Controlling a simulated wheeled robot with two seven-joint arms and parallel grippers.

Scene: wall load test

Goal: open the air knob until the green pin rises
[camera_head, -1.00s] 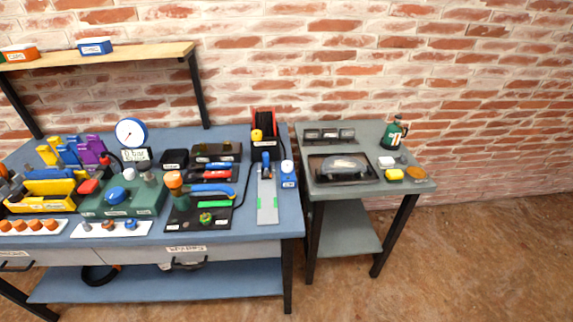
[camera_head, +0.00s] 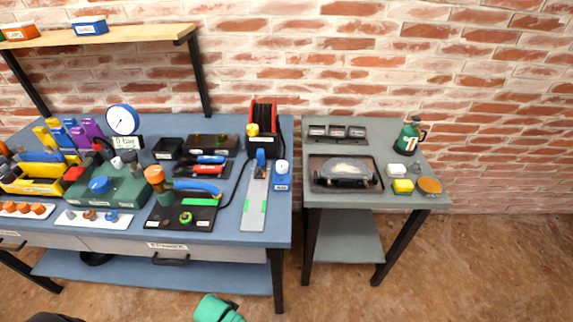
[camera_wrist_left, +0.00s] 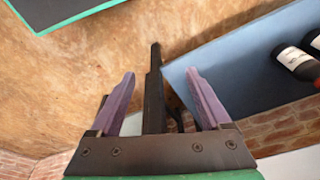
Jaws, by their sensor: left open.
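A blue round knob (camera_head: 100,185) sits on top of a green box (camera_head: 128,190) at the left of the blue workbench. I cannot tell from its label whether this is the air knob. A dial gauge (camera_head: 122,119) stands behind it. A blue block with a white gauge (camera_head: 282,177) stands at the bench's right end. I cannot make out a green pin. My left gripper (camera_wrist_left: 161,73) is open and empty in the left wrist view, with two purple fingers apart, below bench height. Neither gripper's fingers show in the head view.
A grey side table (camera_head: 398,206) holds a tray. A dark bench leg (camera_wrist_left: 154,100) rises behind my left fingers.

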